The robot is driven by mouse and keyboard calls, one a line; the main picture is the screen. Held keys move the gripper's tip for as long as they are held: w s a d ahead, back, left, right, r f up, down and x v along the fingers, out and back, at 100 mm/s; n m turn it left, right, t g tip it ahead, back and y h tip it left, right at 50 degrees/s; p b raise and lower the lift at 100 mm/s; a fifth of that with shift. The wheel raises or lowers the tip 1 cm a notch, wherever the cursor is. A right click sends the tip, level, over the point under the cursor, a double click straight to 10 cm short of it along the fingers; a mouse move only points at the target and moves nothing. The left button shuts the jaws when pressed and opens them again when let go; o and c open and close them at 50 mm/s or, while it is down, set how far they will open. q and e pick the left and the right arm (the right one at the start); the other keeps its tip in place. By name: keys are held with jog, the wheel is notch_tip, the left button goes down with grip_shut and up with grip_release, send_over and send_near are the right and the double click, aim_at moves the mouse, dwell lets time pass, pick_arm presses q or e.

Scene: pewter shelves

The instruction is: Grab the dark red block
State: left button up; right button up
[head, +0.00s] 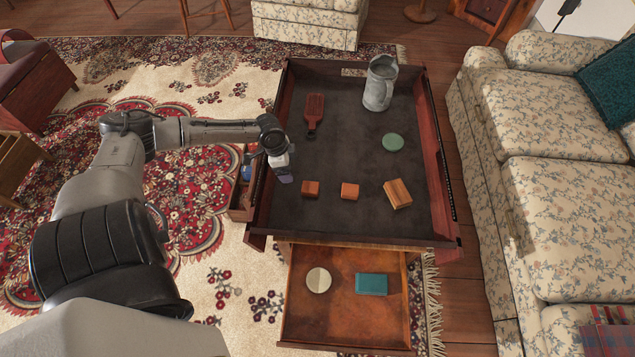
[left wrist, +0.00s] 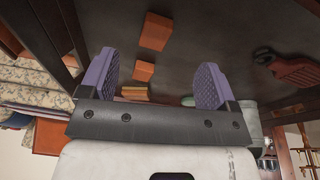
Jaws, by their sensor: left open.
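Two small reddish-orange blocks lie on the dark tray table: a left block (head: 311,188) and a right block (head: 350,190). The left one looks slightly redder, but neither is clearly dark red. In the left wrist view the two blocks show as a nearer one (left wrist: 155,30) and a farther one (left wrist: 143,71). My left gripper (head: 284,177) is open and empty, to the left of the left block and apart from it. Its purple fingers (left wrist: 156,64) stand wide apart in the left wrist view. My right gripper is out of view.
A striped wooden block (head: 398,194), green disc (head: 393,142), grey tankard (head: 380,84) and dark red paddle-like item (head: 314,110) are on the table. Raised walls edge it. An open drawer (head: 335,325) below holds a round disc (head: 318,280) and teal box (head: 371,284).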

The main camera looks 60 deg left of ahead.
pick_arm(q)
jog(key=w+d+t+h, duration=0.1)
jog(key=m+b, duration=0.2)
jog(key=b, duration=0.2)
send_over(310, 187)
jog(key=s+a, duration=0.2)
jog(key=shift+t, duration=0.4)
jog(key=f, duration=0.6)
jog(key=shift+d+f, duration=0.1)
jog(key=shift+d, duration=0.15)
jog(key=shift+f, duration=0.4)
jog(key=shift+w+d+f, duration=0.15)
jog(key=shift+d+f, duration=0.05)
jog(key=b+x, duration=0.4)
jog(key=shift+w+f, duration=0.1)
jog(key=shift+f, duration=0.2)
jog(key=shift+w+d+f, duration=0.1)
jog(key=shift+f, duration=0.05)
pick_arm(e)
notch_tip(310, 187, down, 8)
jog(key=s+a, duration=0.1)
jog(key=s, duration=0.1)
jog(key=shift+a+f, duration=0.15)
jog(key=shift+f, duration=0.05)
pick_arm(q)
jog(key=shift+c, duration=0.4)
